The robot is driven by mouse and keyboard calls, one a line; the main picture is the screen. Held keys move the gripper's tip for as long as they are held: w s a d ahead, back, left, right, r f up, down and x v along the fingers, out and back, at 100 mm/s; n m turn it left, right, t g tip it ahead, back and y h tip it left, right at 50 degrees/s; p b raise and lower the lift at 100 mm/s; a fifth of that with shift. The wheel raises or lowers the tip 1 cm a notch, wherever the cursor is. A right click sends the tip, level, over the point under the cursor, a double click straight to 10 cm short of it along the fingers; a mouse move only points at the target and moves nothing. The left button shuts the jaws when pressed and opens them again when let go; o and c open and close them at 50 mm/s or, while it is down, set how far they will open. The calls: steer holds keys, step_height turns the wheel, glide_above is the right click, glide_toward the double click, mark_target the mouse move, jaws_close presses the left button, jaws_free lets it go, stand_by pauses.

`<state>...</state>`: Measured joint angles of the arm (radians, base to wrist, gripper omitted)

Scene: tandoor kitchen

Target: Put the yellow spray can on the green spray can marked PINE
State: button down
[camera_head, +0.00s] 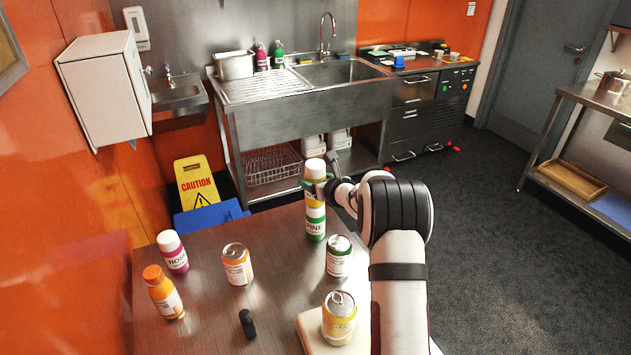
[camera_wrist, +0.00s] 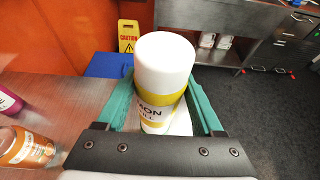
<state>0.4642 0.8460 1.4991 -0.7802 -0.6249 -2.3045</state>
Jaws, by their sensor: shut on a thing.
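The yellow spray can (camera_head: 315,169) has a white cap and a yellow and white body, and stands upright. My gripper (camera_head: 317,186) is shut on its upper body. In the wrist view the yellow can (camera_wrist: 165,62), with part of a name ending in "MON", sits between my two teal fingers (camera_wrist: 164,84). The green spray can marked PINE (camera_head: 316,232) stands upright on the table directly below the yellow can. The two look lined up and very close; I cannot tell whether they touch. The green can's top is hidden.
A small black item (camera_head: 247,323) lies in front.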

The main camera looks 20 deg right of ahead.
steer(key=shift+f, duration=0.25)
jaws_free()
steer(key=shift+f, duration=0.1)
